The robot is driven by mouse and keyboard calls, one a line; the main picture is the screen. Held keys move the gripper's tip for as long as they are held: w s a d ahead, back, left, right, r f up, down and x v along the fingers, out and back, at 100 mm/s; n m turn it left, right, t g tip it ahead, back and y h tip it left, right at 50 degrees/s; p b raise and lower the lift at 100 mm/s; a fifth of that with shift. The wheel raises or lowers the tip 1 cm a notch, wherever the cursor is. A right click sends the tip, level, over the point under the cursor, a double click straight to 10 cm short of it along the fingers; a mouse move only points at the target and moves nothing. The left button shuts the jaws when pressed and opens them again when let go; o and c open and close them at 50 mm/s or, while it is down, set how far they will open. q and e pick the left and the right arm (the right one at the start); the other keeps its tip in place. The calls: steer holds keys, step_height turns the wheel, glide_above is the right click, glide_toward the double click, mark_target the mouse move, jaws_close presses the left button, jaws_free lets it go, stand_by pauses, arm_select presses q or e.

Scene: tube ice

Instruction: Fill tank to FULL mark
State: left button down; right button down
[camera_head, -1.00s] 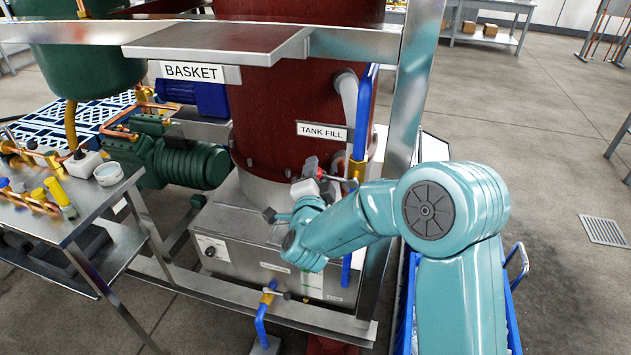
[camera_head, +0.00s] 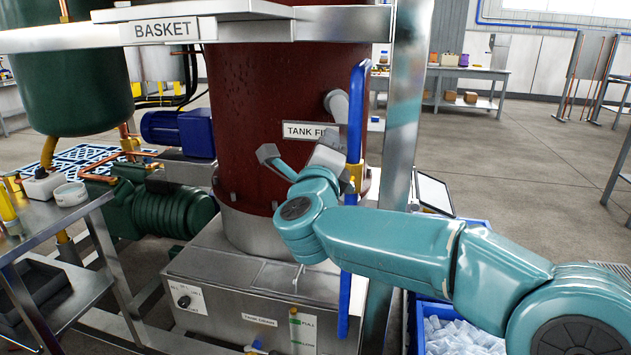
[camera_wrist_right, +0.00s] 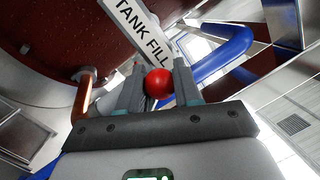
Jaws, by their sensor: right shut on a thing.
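My right gripper (camera_head: 298,160) is up against the blue fill pipe (camera_head: 355,110), just below the TANK FILL label (camera_head: 304,131) and partly covering it. In the right wrist view, its two fingers are shut on a round red knob (camera_wrist_right: 159,83), with the TANK FILL label (camera_wrist_right: 138,25) right behind. In the head view my gripper hides the knob. The steel tank (camera_head: 225,308) stands below the dark red cylinder. A gauge with a green FULL mark (camera_head: 303,325) is on its front; I cannot make out the water level. My left gripper is out of view.
A steel frame post (camera_head: 402,130) stands close to the right of the pipe. A shelf labelled BASKET (camera_head: 166,30) juts out above. A green motor (camera_head: 170,210) and a side table (camera_head: 50,225) are at the left. A blue crate of ice (camera_head: 455,335) lies beneath my right arm.

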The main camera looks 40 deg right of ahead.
steer(key=s+m+b, duration=0.1)
steer(key=m+b, duration=0.1)
steer(key=s+d+m+h+b, duration=0.1)
steer(key=m+b, duration=0.1)
steer(key=d+r+m+g+b, duration=0.1)
steer(key=m+b, duration=0.1)
steer(key=shift+s+d, duration=0.2)
steer(key=shift+s, duration=0.2)
steer(key=shift+s+d+m+h+b, duration=0.3)
steer(key=shift+s+d+m+b, duration=0.1)
steer(key=shift+m+b, duration=0.35)
steer(key=shift+r, duration=0.1)
steer(key=c, duration=0.8)
jaws_free()
steer(key=shift+s, duration=0.1)
steer(key=shift+a, duration=0.1)
steer(key=v, duration=1.6)
steer(key=shift+a, duration=0.2)
